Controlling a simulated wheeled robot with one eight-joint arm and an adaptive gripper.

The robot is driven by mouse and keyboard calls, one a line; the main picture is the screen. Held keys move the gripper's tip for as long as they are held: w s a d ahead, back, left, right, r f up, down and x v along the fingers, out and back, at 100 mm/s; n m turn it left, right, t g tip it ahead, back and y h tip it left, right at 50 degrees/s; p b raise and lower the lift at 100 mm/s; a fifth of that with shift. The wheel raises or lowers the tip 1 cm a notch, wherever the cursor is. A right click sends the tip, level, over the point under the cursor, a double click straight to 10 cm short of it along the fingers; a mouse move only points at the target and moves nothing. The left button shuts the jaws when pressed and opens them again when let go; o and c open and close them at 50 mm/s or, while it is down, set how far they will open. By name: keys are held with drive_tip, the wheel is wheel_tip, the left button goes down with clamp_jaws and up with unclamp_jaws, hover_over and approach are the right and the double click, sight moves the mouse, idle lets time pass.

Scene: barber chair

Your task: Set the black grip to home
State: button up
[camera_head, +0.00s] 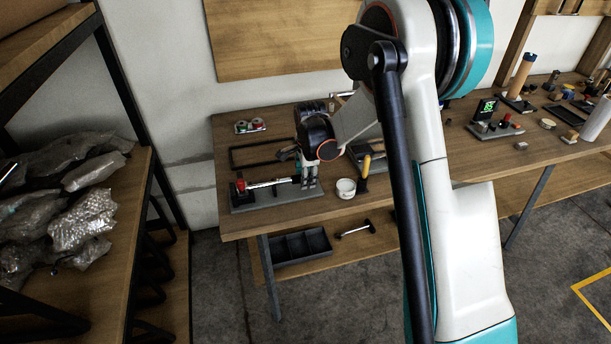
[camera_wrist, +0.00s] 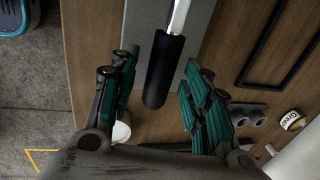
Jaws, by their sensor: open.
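The black grip (camera_wrist: 163,72) is a dark cylinder on the end of a silver rod (camera_wrist: 180,16) in the wrist view. It lies over a grey base plate (camera_wrist: 143,14). In the head view the base plate (camera_head: 277,197) sits at the table's left front, with the silver rod (camera_head: 265,184) roughly level above it and a red part (camera_head: 241,184) at its left end. My gripper (camera_wrist: 161,62) is open, with one finger on each side of the black grip and visible gaps. In the head view my gripper (camera_head: 310,178) is over the plate's right end and hides the grip.
A white cup (camera_head: 346,188) and a yellow-handled tool (camera_head: 365,170) stand close right of the base plate. A black frame (camera_head: 262,153) lies behind it. A dark divided bin (camera_head: 303,246) is on the lower shelf. More fixtures stand on the table's right side.

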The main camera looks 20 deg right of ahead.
sight(292, 177)
clamp_jaws()
drive_tip(key=shift+a, duration=2.25)
unclamp_jaws()
drive_tip(key=shift+r, duration=0.1)
wheel_tip(292, 177, up, 12)
drive_tip(key=s, duration=0.2)
drive_tip(key=shift+s, duration=0.15)
drive_tip(key=shift+f, duration=0.2)
